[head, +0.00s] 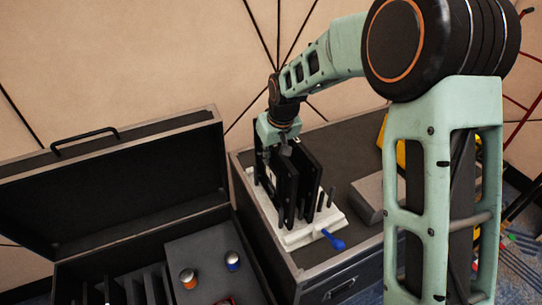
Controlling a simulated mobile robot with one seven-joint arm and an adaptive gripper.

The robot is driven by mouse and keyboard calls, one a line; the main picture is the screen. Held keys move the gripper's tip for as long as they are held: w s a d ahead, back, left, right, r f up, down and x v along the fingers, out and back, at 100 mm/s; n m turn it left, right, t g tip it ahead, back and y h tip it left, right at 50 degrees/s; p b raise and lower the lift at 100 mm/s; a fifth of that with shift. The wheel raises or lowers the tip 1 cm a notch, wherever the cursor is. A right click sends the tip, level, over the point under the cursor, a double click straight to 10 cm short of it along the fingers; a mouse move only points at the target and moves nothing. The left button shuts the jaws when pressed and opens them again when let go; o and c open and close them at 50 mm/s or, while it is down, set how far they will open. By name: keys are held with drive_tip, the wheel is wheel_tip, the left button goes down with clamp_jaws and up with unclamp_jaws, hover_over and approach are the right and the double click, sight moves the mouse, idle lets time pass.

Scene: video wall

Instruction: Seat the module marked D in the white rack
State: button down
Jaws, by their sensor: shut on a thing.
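The white rack (298,236) stands on top of a dark chest and has a blue handle (335,241) at its front right. Several black upright panel-like modules (309,185) stand close together in or over the rack. My gripper (279,147) reaches down from above at their back left end. It is shut on one of these dark modules, and its fingertips are partly hidden. I cannot read any letter, so I cannot tell which module is D. The held module's lower edge is hidden, so I cannot tell how deep it sits.
An open black case (110,185) with a raised lid lies at left, with dark slots (135,288) inside. A grey block (370,196) sits right of the rack. My arm covers the right side.

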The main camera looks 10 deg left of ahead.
drive_tip(key=shift+f+b, duration=0.4)
drive_tip(key=shift+f, duration=0.05)
idle(0.5)
drive_tip(key=c, duration=1.4)
unclamp_jaws()
drive_tip(key=shift+r+p, duration=2.55)
drive_tip(key=shift+r, duration=1.45)
